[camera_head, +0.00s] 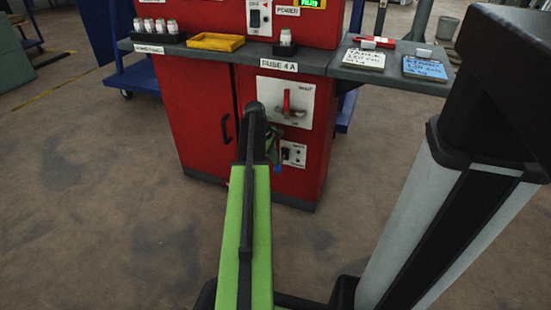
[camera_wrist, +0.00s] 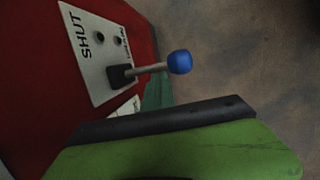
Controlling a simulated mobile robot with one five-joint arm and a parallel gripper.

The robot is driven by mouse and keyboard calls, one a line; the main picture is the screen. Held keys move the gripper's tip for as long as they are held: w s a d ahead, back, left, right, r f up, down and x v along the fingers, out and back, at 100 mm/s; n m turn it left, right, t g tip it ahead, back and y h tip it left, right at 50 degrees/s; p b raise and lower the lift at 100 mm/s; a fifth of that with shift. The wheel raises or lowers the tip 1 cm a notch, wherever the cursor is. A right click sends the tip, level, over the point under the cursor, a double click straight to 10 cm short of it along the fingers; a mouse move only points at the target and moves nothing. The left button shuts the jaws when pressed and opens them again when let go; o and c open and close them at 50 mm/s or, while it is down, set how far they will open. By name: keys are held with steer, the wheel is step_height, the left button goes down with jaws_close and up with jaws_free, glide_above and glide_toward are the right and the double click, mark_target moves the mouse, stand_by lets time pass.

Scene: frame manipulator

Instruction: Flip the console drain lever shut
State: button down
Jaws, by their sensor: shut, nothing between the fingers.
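The drain lever is a short metal rod with a blue ball knob (camera_wrist: 180,62), standing out from a dark pivot on a pale plate (camera_wrist: 97,62) in the wrist view. The plate reads SHUT, with a smaller label partly legible. In the head view the blue knob (camera_head: 277,169) shows low on the red console, left of the small plate (camera_head: 294,153). My gripper (camera_head: 273,153) is shut and empty close to the lever, mostly hidden behind my green arm. I cannot tell whether it touches the lever; the wrist view shows a visible gap between knob and black-edged green part.
Above the small plate is a larger plate with a red handle (camera_head: 287,103). The red console (camera_head: 195,110) has a black door handle (camera_head: 226,128). Grey shelves hold a yellow tray (camera_head: 215,42) and cards (camera_head: 364,59). The floor in front is clear.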

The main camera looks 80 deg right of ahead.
steer(key=shift+s+r, duration=0.15)
stand_by(0.4)
steer(key=shift+s+r+p, duration=0.1)
steer(key=shift+r+p, duration=0.6)
steer(key=shift+p, duration=0.1)
steer(key=shift+r, duration=0.1)
step_height(320, 180, up, 9)
steer(key=w+d+p, duration=0.2)
steer(key=p, duration=0.7)
steer(key=shift+w+r, duration=0.15)
steer(key=shift+w, duration=0.15)
steer(key=shift+w, duration=0.15)
